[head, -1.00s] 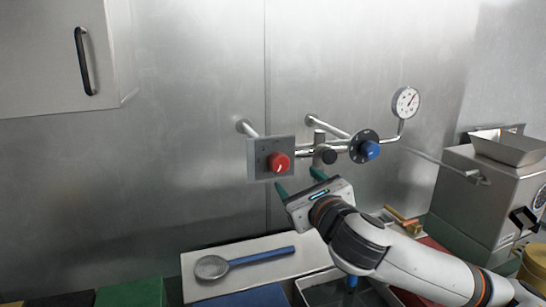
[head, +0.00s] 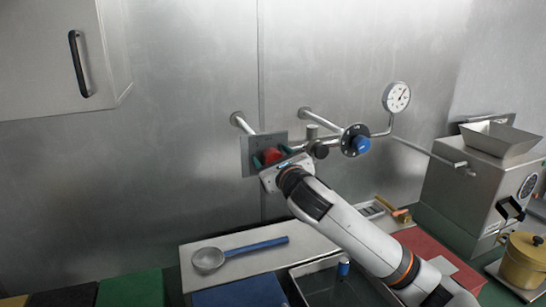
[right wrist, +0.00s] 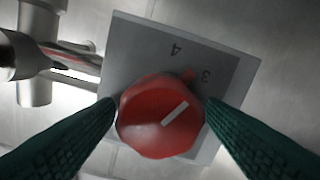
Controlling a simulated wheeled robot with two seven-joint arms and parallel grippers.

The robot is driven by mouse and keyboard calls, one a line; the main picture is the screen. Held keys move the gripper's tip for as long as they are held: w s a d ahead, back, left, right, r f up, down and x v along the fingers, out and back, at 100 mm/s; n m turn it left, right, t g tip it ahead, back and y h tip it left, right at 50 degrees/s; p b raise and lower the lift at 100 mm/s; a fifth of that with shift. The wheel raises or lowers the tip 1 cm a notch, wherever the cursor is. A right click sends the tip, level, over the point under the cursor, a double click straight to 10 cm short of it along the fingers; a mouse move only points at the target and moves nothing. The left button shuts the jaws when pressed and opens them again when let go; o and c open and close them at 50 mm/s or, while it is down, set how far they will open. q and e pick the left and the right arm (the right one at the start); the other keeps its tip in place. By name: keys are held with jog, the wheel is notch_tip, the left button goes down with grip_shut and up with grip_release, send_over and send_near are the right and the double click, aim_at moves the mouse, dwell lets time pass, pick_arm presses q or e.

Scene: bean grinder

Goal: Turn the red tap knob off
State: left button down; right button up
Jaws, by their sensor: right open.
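The red tap knob (head: 271,156) sits on a square grey plate (head: 252,146) on the wall pipes. In the right wrist view the knob (right wrist: 160,116) fills the middle, with a white pointer line slanting up to the right. The plate (right wrist: 232,75) shows the marks 4 and 3, seen upside down. My right gripper (head: 272,160) is at the knob, its green fingers on either side of it. In the right wrist view the fingers (right wrist: 160,115) flank the knob very closely; whether both touch it I cannot tell. My left gripper is not in view.
A blue knob (head: 362,145) with a black dial and a pressure gauge (head: 396,97) are on the pipes to the right. A steel grinder (head: 478,190) stands at the right. A blue-handled strainer (head: 240,252) lies on the counter below.

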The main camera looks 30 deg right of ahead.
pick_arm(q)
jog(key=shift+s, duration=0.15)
pick_arm(e)
jog(key=shift+c, duration=1.4)
jog(key=c, duration=0.7)
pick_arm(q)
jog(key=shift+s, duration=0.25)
